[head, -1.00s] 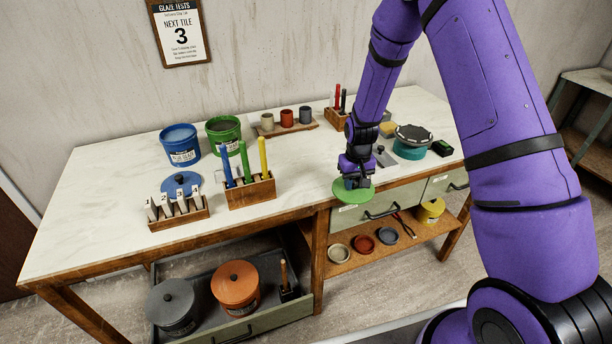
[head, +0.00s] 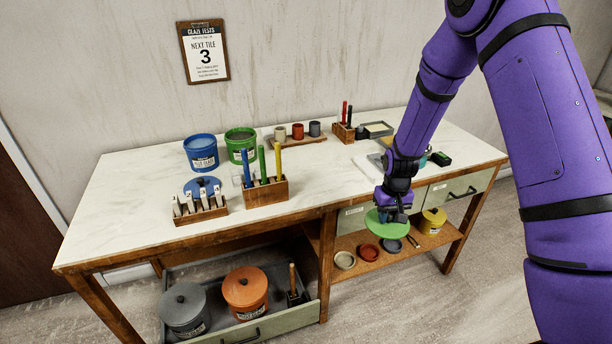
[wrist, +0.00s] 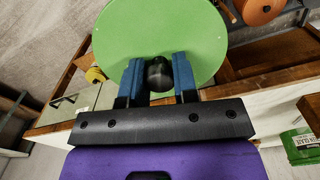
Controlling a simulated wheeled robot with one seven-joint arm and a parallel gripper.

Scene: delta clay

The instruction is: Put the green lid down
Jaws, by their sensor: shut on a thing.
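The green lid (head: 386,226) is a flat round disc with a dark knob. My gripper (head: 394,212) is shut on that knob. In the wrist view the lid (wrist: 150,28) lies beyond the two blue fingers of my gripper (wrist: 158,76), with the dark knob between them. In the head view the lid hangs in the air at the front edge of the worktable (head: 120,215), in front of the drawers. The green bucket (head: 241,146) stands open at the back left of the worktable, and its mouth shows.
An open blue bucket (head: 201,153) stands beside the green one. A blue lid (head: 203,186) lies behind the rack of numbered tiles (head: 200,207). A wooden pen holder (head: 266,191) stands in front of the green bucket. The worktop's middle is clear.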

